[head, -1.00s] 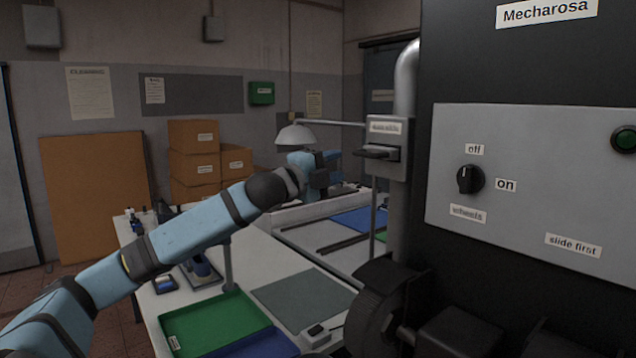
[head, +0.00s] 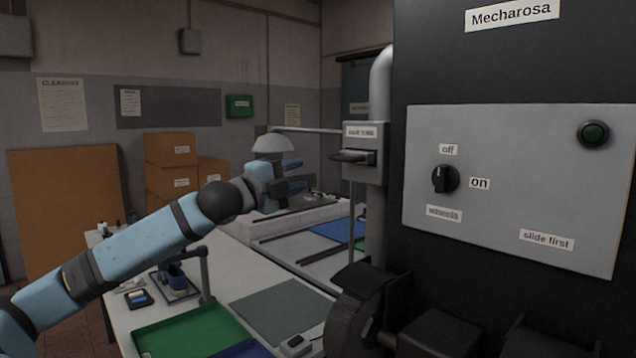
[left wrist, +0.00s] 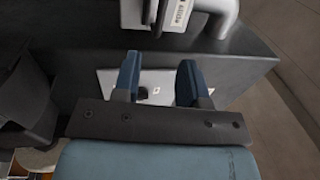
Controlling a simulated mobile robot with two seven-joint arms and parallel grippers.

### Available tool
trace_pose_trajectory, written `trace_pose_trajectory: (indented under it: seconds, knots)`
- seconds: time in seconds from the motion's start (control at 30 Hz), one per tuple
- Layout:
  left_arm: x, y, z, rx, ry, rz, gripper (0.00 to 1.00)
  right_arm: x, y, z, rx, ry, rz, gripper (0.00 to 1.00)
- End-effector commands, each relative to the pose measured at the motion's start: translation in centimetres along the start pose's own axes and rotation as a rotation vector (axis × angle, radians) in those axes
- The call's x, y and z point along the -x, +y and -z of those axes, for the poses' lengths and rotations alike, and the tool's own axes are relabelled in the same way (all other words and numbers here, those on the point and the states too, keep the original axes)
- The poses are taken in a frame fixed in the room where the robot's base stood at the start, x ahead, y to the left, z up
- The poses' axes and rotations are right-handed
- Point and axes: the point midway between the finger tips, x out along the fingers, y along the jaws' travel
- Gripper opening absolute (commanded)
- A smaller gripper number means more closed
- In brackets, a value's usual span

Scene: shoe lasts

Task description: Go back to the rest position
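My left gripper (head: 292,174) is at the end of the blue arm that reaches in from the left in the head view. It is raised over the far part of the bench, left of the grey slide gate box (head: 362,152) on the pipe. In the left wrist view its two blue fingers (left wrist: 160,82) stand apart with nothing between them. Behind them in that view are a dark machine side and a grey panel with a knob (left wrist: 152,91). My right gripper shows in neither view.
Black wheels sit below. The white bench (head: 225,262) holds a green tray (head: 190,332), a grey mat (head: 280,310) and a lamp (head: 272,144).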

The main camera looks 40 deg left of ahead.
Motion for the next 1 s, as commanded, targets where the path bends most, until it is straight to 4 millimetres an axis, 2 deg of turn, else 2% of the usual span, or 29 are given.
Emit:
trace_pose_trajectory:
  seconds: [0.27, 0.37, 0.47, 0.57, 0.6, 0.67, 0.7, 0.8, 0.87, 1.0]
  knots:
    - [0.0, 0.2, -0.1, 0.004, -0.001, -0.002, 0.39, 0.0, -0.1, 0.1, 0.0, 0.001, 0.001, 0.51]
    - [-0.1, 2.1, -0.4, 0.04, -0.008, -0.023, 0.39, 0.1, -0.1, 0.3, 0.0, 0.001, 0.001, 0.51]
    - [0.1, 6.8, -0.8, 0.129, -0.025, -0.077, 0.39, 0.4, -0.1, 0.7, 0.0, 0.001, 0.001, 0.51]
    - [0.9, 13.9, -0.7, 0.26, -0.052, -0.153, 0.39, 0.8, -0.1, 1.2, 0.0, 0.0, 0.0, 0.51]
    - [1.5, 16.9, -0.4, 0.318, -0.064, -0.185, 0.39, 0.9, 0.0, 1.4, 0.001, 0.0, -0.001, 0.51]
    - [2.6, 21.3, 0.3, 0.403, -0.084, -0.234, 0.39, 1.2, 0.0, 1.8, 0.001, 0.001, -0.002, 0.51]
    - [3.5, 24.2, 1.0, 0.457, -0.099, -0.266, 0.39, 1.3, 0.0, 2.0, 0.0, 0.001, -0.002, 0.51]
    - [6.2, 30.9, 3.3, 0.594, -0.136, -0.343, 0.39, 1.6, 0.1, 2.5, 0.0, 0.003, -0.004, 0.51]
    - [8.0, 34.5, 5.1, 0.674, -0.158, -0.386, 0.39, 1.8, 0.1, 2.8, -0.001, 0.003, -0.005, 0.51]
    - [12.8, 42.0, 10.4, 0.86, -0.217, -0.486, 0.39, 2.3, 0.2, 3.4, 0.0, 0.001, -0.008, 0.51]
